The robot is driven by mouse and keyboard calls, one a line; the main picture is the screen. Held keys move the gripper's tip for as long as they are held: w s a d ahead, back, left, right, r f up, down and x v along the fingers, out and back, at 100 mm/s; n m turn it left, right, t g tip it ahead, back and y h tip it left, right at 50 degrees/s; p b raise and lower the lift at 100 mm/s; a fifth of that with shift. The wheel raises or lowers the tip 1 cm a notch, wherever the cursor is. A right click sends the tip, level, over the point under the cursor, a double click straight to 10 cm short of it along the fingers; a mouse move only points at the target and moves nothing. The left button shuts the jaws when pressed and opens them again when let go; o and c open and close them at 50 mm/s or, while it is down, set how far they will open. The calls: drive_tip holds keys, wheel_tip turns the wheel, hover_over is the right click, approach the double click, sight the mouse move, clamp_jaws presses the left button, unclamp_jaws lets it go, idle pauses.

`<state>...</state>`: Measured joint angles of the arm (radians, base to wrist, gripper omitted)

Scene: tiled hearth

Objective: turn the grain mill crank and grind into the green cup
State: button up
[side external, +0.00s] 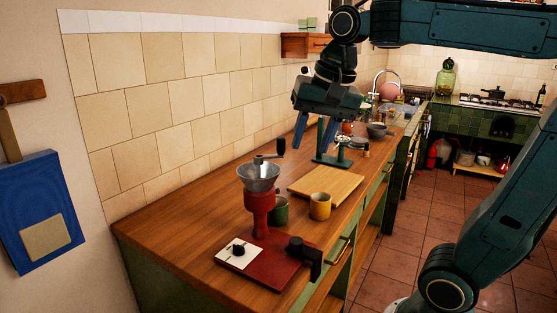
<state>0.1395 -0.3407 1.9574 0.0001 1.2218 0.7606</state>
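The grain mill (260,205) has a red body on a red base plate, with a grey metal hopper on top. Its crank (268,156) lies across the hopper top and ends in an upright black knob (281,147) on the right. The green cup (280,211) stands just right of the mill body, partly hidden by it; I cannot tell whether it is under an outlet. My gripper (316,140) points down above the counter, behind and right of the crank knob and apart from it. Its two blue fingers are spread, with nothing seen held between them.
A yellow cup (320,206) stands right of the green one. A wooden board (335,183) lies behind it. A green stand (328,160) rises behind the board, near my gripper. The base plate carries a white panel (238,254) with a black knob. The tiled wall bounds the counter's left.

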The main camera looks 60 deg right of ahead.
drive_tip(key=w+d+r+m+g, duration=0.2)
drive_tip(key=w+d+r+m, duration=0.25)
drive_tip(key=w+m, duration=0.35)
drive_tip(key=m+g, duration=0.1)
drive_tip(key=m, duration=0.8)
approach(281, 138)
drive_tip(key=shift+w+d+r, duration=0.1)
drive_tip(key=shift+w+d, duration=0.1)
drive_tip(key=shift+d, duration=0.05)
drive_tip(key=shift+f, duration=0.25)
drive_tip(key=shift+f, duration=4.15)
drive_tip(key=shift+f, duration=0.1)
